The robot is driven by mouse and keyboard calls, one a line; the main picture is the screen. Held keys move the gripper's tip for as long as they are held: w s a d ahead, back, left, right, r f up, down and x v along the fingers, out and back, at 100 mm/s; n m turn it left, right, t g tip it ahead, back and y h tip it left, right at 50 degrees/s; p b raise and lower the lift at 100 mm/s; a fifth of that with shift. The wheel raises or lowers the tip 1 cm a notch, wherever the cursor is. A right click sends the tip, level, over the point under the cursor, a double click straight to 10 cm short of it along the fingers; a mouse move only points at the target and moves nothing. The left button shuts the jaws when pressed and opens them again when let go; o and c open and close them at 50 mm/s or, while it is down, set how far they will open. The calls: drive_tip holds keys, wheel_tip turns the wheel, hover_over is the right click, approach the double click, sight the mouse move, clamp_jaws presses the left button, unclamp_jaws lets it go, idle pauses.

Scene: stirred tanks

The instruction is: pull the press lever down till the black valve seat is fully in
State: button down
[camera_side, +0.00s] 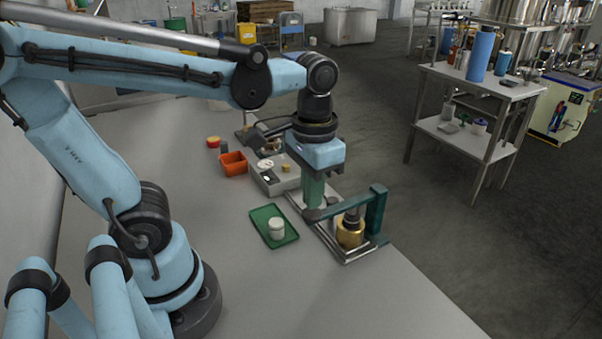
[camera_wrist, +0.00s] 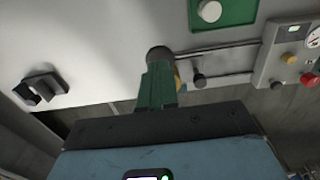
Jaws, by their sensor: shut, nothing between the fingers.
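The green press (camera_side: 377,212) stands at the right of the bench. Its lever (camera_side: 338,206) reaches left from the post to a dark rounded end, which also shows in the wrist view (camera_wrist: 159,54). A brass valve body (camera_side: 350,235) stands under the lever, with a grey ram above it; a sliver of brass shows in the wrist view (camera_wrist: 178,78). I cannot make out the black valve seat. My gripper (camera_side: 313,203) is shut and empty, its green fingers pointing down at the lever's end. They also show in the wrist view (camera_wrist: 157,72). I cannot tell whether they touch it.
A green tray (camera_side: 262,213) with a white cylinder (camera_side: 276,230) lies left of the press. A grey control box (camera_wrist: 290,48) with coloured buttons and an orange bin (camera_side: 233,163) stand farther back. A dark bracket (camera_wrist: 40,88) sits on the bench. The bench front is clear.

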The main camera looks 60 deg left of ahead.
drive_tip(key=shift+f, duration=2.8)
drive_tip(key=shift+r, duration=0.2)
idle(0.3)
drive_tip(key=shift+r, duration=2.35)
wheel_tip(320, 180, up, 8)
drive_tip(key=shift+f, duration=0.2)
drive_tip(key=t, duration=0.5)
hover_over(312, 212)
drive_tip(key=w+a, duration=0.2)
drive_tip(key=w, duration=0.1)
wheel_tip(312, 212, down, 6)
drive_tip(key=f, duration=0.1)
drive_tip(key=shift+w+f+t, duration=0.1)
drive_tip(key=shift+f+t, duration=0.2)
drive_tip(key=shift+t, duration=0.8)
